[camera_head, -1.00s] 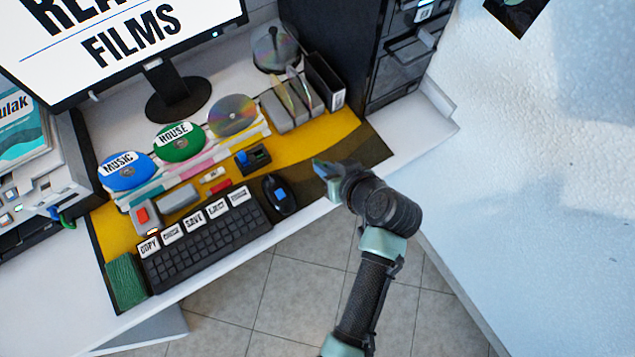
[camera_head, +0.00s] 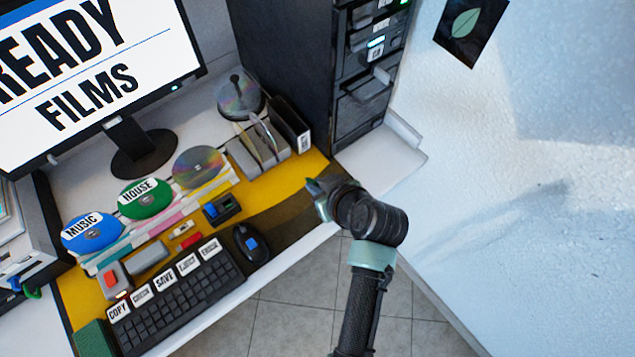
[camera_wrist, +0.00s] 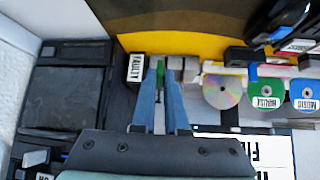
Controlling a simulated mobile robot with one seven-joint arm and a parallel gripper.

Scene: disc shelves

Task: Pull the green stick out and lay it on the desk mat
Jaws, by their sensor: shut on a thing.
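My gripper (camera_head: 314,188) is above the right end of the desk mat, its fingers angled toward the back of the desk. In the wrist view the two blue-grey fingers (camera_wrist: 161,84) are closed on the green stick (camera_wrist: 160,76), a small green piece between the tips. The stick cannot be made out in the head view. The desk mat is yellow and dark brown (camera_head: 290,212); its yellow part also shows in the wrist view (camera_wrist: 205,43).
A mouse (camera_head: 251,243) and keyboard (camera_head: 178,298) lie on the mat's front. Grey disc holders (camera_head: 257,150) and a black box (camera_head: 290,130) stand behind. A dark drawer tower (camera_head: 350,75) is at the back right. The mat's dark right end looks clear.

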